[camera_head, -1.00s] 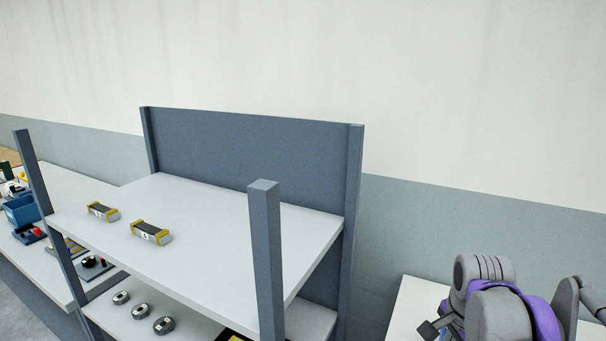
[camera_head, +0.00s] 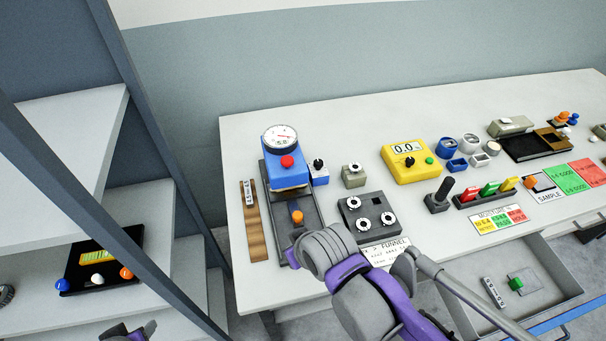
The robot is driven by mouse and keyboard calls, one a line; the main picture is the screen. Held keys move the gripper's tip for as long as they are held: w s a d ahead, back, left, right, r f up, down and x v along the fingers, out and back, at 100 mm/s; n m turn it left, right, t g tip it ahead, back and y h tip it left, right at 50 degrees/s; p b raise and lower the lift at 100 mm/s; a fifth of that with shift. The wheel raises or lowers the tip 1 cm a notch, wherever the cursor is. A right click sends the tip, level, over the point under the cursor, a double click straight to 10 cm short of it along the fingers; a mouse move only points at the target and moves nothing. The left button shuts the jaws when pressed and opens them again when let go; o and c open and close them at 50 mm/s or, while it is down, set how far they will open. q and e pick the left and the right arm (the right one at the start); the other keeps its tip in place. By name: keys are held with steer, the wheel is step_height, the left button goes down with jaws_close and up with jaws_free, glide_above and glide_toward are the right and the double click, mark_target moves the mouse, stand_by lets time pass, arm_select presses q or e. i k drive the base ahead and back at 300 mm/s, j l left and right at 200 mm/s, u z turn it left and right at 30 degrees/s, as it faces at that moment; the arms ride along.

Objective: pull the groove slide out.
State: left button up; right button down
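On the bench a grey grooved track (camera_head: 306,208) runs from under a blue block with a round dial gauge (camera_head: 281,141) and a red knob. A small orange knob (camera_head: 297,217) stands in the track's near part. A wooden strip (camera_head: 255,235) with a small grey marked piece (camera_head: 249,193) on it lies just left. Which piece is the groove slide is not certain. My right arm covers the area just in front of the track; its fingertips do not show. A small part of my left gripper (camera_head: 128,333) shows at the bottom edge, away from the bench; its fingers are unclear.
A shelf rack's grey post (camera_head: 130,90) stands left of the bench. A knobbed block (camera_head: 368,217), yellow meter (camera_head: 411,160) and black lever (camera_head: 440,194) sit to the right. An open drawer (camera_head: 556,300) juts out at lower right. The bench's near left corner is bare.

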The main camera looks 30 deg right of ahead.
mark_target(290, 195)
steer(key=z, duration=1.05)
